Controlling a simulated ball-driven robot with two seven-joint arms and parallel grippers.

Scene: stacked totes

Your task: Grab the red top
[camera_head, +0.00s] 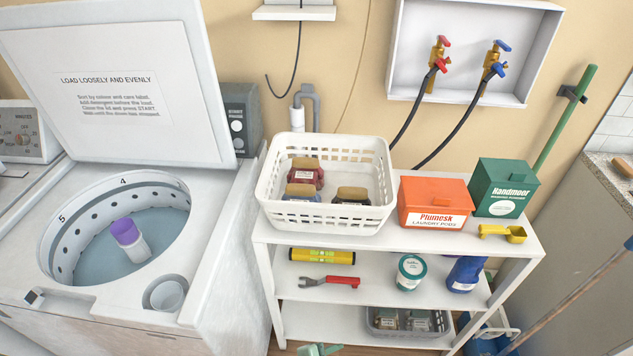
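A white slotted basket (326,228) stands on the top of the white shelf unit. Inside it, at the back left, is a dark red item (306,180) with a tan upper part and a pale label; I cannot tell whether it is a jar or a folded garment. A bluish item (302,198) with a similar tan top is in front of it, partly hidden by the basket wall. A dark item (352,197) with a tan top is to the right.
An orange-red laundry pods box (435,195) and a green box (503,185) stand right of the basket, with a yellow scoop (503,233) in front. The open washer (130,300) is at left, a purple-capped bottle (130,240) in its drum. Hoses hang behind the shelf.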

